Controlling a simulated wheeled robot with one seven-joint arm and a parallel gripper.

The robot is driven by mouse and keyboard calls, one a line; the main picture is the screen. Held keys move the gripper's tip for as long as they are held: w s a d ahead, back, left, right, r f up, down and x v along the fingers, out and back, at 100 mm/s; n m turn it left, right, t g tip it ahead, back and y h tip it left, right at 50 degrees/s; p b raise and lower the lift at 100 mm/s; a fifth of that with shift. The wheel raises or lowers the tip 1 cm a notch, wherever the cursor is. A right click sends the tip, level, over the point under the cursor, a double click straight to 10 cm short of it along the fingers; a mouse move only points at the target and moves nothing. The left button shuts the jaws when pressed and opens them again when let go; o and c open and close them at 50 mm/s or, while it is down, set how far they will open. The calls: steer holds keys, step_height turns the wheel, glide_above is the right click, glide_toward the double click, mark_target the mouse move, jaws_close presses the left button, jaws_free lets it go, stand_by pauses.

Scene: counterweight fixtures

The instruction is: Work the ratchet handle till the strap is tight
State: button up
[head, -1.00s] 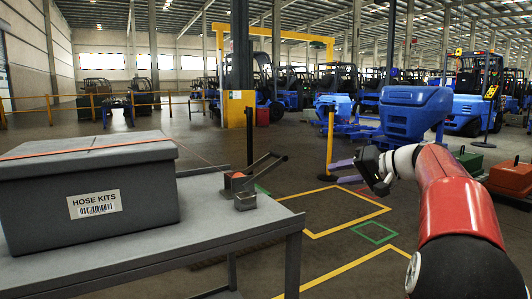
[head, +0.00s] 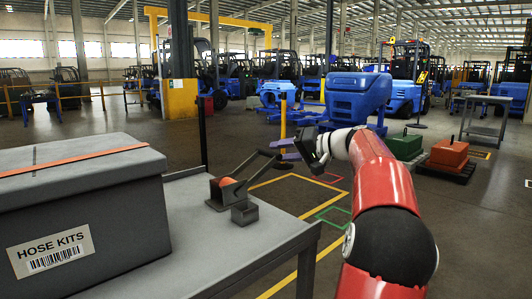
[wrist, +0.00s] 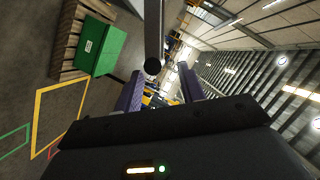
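The ratchet (head: 229,191) sits near the right edge of the grey table, with an orange wound band in its dark frame. Its handle (head: 256,163) slants up to the right. The orange strap (head: 80,160) runs across the lid of the grey HOSE KITS box (head: 130,215). My gripper (head: 283,150) is at the handle's free end, with its purple fingers towards it. In the wrist view the fingers (wrist: 160,85) are apart, and a dark bar with a round end, likely the handle (wrist: 152,45), reaches towards the gap. I cannot tell whether they touch.
The table (head: 200,247) stands in front at left. A dark post (head: 202,130) rises behind it. A green box (head: 406,146) and an orange box (head: 449,153) stand on the floor at right. Blue forklifts (head: 405,85) fill the back. Marked floor between is open.

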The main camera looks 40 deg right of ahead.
mark_target(270, 153)
steer(key=shift+x, duration=2.2)
steer(key=shift+c, duration=0.4)
jaws_close()
